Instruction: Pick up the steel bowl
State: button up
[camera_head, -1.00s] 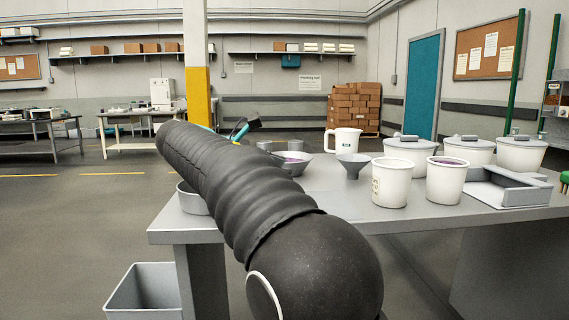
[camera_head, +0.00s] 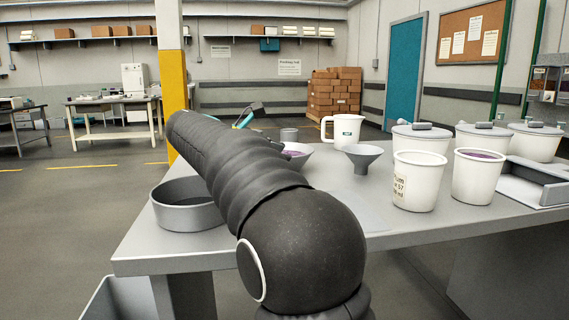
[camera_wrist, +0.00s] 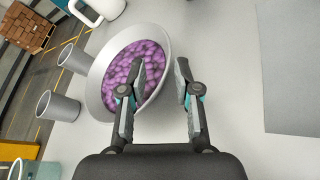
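The steel bowl (camera_wrist: 98,82), wide and grey with purple candies inside, fills the left middle of the wrist view. In the head view the bowl (camera_head: 305,149) shows partly behind my arm on the table. My gripper (camera_wrist: 161,72) is open and empty. Its left finger overlaps the candies and its right finger is just outside the rim, so the near rim lies between them in the picture. I cannot tell how high the fingertips are above the rim. In the head view my arm hides most of the gripper.
Two grey cups (camera_wrist: 60,106) stand beside the bowl. On the table (camera_head: 137,250) are a round grey pan (camera_head: 187,217), a funnel (camera_head: 362,156), a white jug (camera_head: 347,131), white tubs (camera_head: 416,181) and a grey tray (camera_head: 530,187). A grey bin stands below the table's left corner.

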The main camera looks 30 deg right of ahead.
aim_at(297, 156)
jog(key=shift+b+x, duration=0.4)
jog(key=shift+x, duration=2.85)
jog(key=shift+w, duration=0.15)
grip_shut()
